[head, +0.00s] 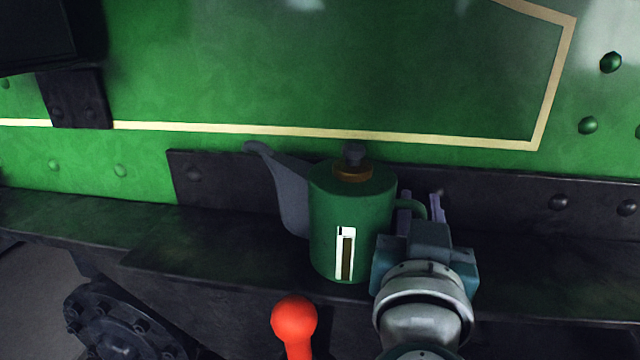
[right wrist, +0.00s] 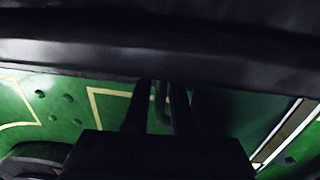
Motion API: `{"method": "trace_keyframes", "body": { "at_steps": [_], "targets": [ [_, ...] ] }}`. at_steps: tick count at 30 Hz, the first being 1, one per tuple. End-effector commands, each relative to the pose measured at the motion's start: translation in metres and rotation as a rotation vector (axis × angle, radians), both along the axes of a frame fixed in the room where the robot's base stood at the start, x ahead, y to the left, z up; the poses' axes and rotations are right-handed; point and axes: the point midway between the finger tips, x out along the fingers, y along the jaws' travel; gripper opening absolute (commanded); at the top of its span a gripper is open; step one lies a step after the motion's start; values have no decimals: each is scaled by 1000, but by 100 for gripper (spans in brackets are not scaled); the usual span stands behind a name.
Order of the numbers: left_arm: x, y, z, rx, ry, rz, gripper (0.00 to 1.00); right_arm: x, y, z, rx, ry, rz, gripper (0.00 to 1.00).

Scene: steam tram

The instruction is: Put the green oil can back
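The green oil can (head: 345,215) stands upright on the dark running ledge (head: 190,250) in the head view. Its grey spout points left, a dark knob on a brass collar tops it, and a white-framed gauge faces me. Its green handle is on the right side. My right gripper (head: 420,205) is at that handle, with one finger on each side and a visible gap between them. In the right wrist view the two dark fingers (right wrist: 158,105) show a thin loop between them, with green showing beside it. My left gripper is out of view.
A red ball-topped lever (head: 294,318) rises just in front of the can. A dark bolted flange (head: 120,325) is at lower left. The green riveted wall (head: 300,70) stands behind the ledge. The ledge left of the can is clear.

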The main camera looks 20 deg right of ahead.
Motion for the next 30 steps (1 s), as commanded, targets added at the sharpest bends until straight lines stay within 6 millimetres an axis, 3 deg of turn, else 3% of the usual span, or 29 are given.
{"method": "trace_keyframes", "body": {
  "at_steps": [4, 14, 30],
  "targets": [
    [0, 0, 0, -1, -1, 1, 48, 0, 0, 0, 0, 0, 0, 42],
    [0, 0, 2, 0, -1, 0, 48, -1, 1, 4, 2, 0, 2, 43],
    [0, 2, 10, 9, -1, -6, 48, -83, 64, 2, 3, 4, 0, 43]
  ]
}}
